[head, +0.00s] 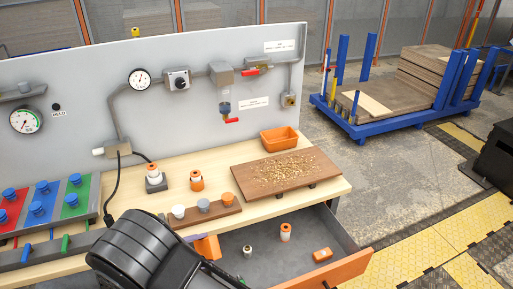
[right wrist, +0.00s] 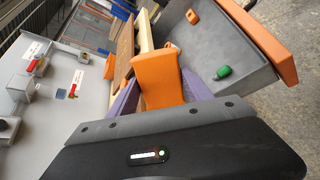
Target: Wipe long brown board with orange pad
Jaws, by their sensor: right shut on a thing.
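The long brown board (head: 247,177) lies at the right end of the workbench in the head view, with pale shavings or crumbs (head: 287,168) scattered over its middle. Part of the board (right wrist: 125,45) also shows in the right wrist view. My right gripper (right wrist: 158,92) is shut on the orange pad (right wrist: 160,78), which sits between its purple fingers. In the head view the pad (head: 209,247) shows beside my black wrist, over the left part of the open drawer, in front of the board and apart from it. My left gripper is not in view.
An orange bin (head: 279,139) stands behind the board. A rack of cups (head: 205,214) stands left of it. A panel with gauges (head: 180,110) rises behind.

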